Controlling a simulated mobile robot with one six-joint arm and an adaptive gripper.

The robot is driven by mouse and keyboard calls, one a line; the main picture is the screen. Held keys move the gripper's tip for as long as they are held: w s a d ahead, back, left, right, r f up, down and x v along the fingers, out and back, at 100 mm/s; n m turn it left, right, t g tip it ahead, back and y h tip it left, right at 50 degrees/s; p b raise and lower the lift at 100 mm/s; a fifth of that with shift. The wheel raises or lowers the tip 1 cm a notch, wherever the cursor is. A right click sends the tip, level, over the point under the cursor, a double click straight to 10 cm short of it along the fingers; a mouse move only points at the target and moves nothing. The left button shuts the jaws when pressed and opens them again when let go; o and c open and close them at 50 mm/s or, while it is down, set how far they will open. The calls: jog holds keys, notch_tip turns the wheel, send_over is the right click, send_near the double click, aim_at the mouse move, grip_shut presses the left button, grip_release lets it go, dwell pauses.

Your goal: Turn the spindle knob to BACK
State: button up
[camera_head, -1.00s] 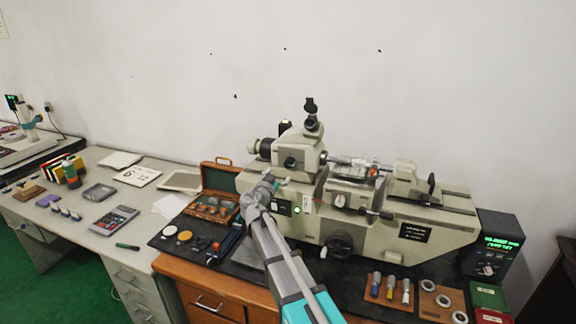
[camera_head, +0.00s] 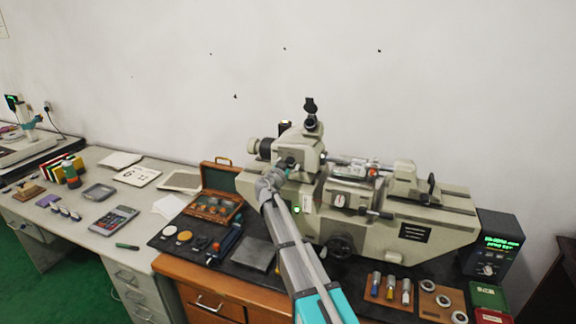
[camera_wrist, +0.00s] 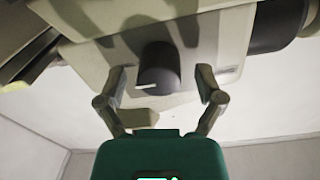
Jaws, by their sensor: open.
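The spindle knob (camera_wrist: 160,66) is a dark round knob with a white mark near its lower left edge in the wrist view. It sits on the pale front face of the measuring machine (camera_head: 440,232). My gripper (camera_wrist: 161,76) is open, with one finger on each side of the knob and a visible gap to it. In the head view my gripper (camera_head: 283,166) is in front of the machine's left head and covers the knob there. I cannot read any labels around the knob.
An open wooden case (camera_head: 222,205) stands to the left. A display box (camera_head: 497,245) stands to the right. Small coloured cylinders and rings lie in front.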

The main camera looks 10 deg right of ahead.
jog(key=c, duration=1.2)
jog(key=shift+o, duration=0.2)
jog(key=shift+n, duration=0.3)
jog(key=n, duration=0.3)
jog(key=shift+n, duration=0.4)
jog(key=n, duration=0.4)
jog(key=shift+n+b, duration=0.3)
jog(key=shift+n, duration=0.1)
jog(key=n, duration=0.4)
jog(key=shift+n+t, duration=0.3)
jog(key=shift+n, duration=2.4)
